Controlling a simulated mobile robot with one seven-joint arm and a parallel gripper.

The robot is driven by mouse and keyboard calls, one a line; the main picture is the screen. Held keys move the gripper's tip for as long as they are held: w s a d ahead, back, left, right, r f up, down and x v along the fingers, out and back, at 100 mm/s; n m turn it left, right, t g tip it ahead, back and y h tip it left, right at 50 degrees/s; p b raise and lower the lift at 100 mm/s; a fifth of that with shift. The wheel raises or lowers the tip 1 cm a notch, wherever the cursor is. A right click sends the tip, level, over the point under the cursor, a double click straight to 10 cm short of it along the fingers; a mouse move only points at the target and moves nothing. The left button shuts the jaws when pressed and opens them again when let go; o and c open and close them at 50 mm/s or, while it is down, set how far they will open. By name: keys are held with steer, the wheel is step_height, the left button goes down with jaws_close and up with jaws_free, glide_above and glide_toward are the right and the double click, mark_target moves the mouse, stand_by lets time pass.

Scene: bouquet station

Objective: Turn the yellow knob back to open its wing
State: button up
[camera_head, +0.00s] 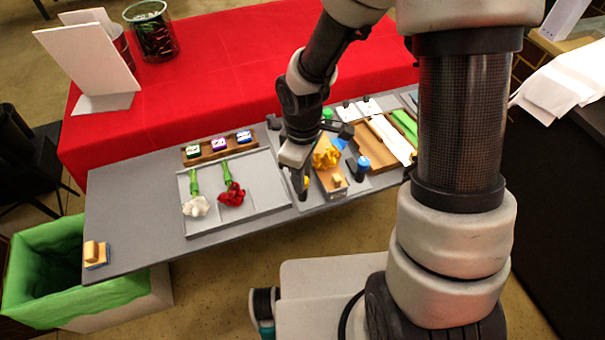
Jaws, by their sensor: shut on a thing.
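Only a bit of the knob shows beside the dark fingers; the rest is hidden. I cannot make out its wing or how far it is turned.
A grey tray (188,218) holds a white flower (196,206) and a red flower (232,194). A green-lined bin (45,265) is below left. The table's left part is mostly clear.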

steer(key=o, duration=1)
steer(key=shift+o, duration=0.2)
step_height(320, 180, up, 18)
steer(key=p, duration=0.2)
steer(key=shift+f, duration=0.25)
steer(key=s+d+r+m+t+p, duration=0.1)
steer(key=s+d+r+m+t, duration=0.4)
steer(key=s+d+r+m, duration=0.5)
step_height(320, 180, up, 4)
steer(key=shift+s+d+f+m+t, duration=0.2)
steer(key=shift+s+f+m+t, duration=0.15)
steer(key=shift+m, duration=0.85)
